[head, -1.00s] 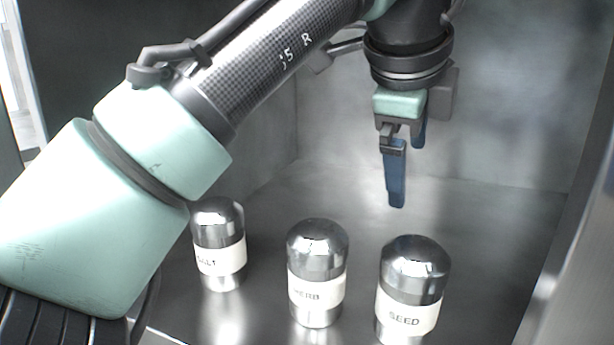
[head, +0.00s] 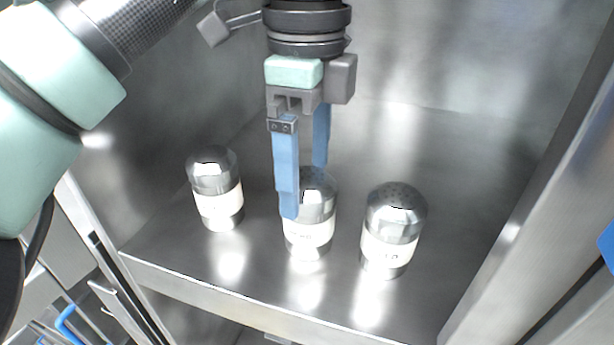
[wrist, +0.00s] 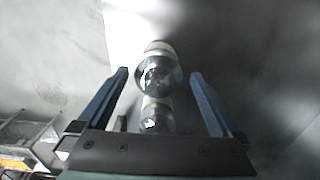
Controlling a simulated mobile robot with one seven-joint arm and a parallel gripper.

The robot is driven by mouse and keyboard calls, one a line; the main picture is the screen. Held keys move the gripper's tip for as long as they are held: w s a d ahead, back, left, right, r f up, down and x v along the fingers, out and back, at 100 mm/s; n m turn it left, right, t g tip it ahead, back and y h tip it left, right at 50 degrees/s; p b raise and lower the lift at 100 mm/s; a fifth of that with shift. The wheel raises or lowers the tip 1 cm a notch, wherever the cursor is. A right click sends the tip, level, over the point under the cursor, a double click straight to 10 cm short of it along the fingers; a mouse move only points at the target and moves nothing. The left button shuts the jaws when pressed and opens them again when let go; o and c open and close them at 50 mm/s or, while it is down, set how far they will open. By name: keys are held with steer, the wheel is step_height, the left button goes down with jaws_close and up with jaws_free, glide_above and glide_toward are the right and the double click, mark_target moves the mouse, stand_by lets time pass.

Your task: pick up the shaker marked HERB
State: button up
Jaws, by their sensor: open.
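Three steel domed shakers with white label bands stand upright in a row. The middle one is the HERB shaker (head: 315,234); its label reads HERB in the earlier head view but is hard to read now. My gripper (head: 305,190) is open and points down at it. One blue finger crosses in front of its left side and hides part of its dome; the other finger is behind. I cannot tell whether either touches it. In the wrist view, two shakers line up between the open fingers (wrist: 160,73); their labels are unreadable there.
The SALT shaker (head: 217,190) stands to the left and the SEED shaker (head: 392,232) to the right, each a small gap away. The steel shelf (head: 450,180) has walls at the back and sides. Bare shelf lies behind the SEED shaker.

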mark_target(307, 207)
steer(key=shift+s+f, duration=0.1)
steer(key=shift+f, duration=2.7)
steer(key=c, duration=1.4)
steer(key=shift+o, duration=0.2)
steer(key=shift+r, duration=0.15)
